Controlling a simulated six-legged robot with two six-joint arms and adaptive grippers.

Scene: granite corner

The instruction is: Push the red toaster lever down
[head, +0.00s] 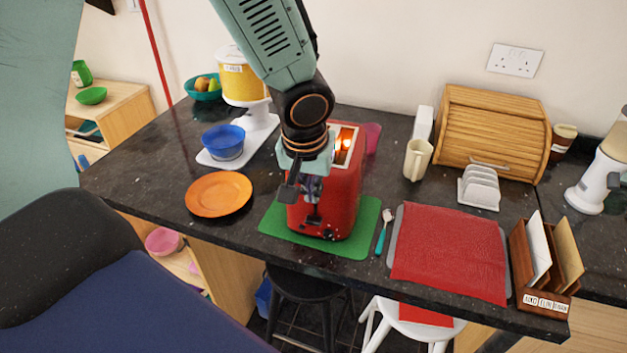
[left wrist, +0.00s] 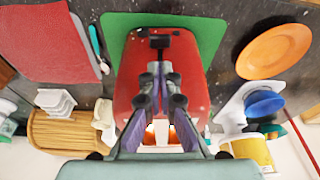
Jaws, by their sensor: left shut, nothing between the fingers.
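The red toaster (head: 347,200) stands on a green mat (head: 372,238), its slots glowing orange on top. It also fills the middle of the left wrist view (left wrist: 190,62). A black lever (left wrist: 160,41) shows on its front face in the left wrist view. My left gripper (head: 309,194) is shut and empty, pointing down at the toaster's front. In the left wrist view its fingertips (left wrist: 159,72) appear close to the lever; I cannot tell if they touch. In the head view the gripper partly hides the toaster's front. My right gripper is not in view.
An orange plate (head: 219,194) and a blue bowl (head: 223,142) on a white scale are to the left. A teal-handled utensil (head: 384,232) and a red cloth (head: 448,252) lie to the right. A wooden bread bin (head: 492,132) stands behind.

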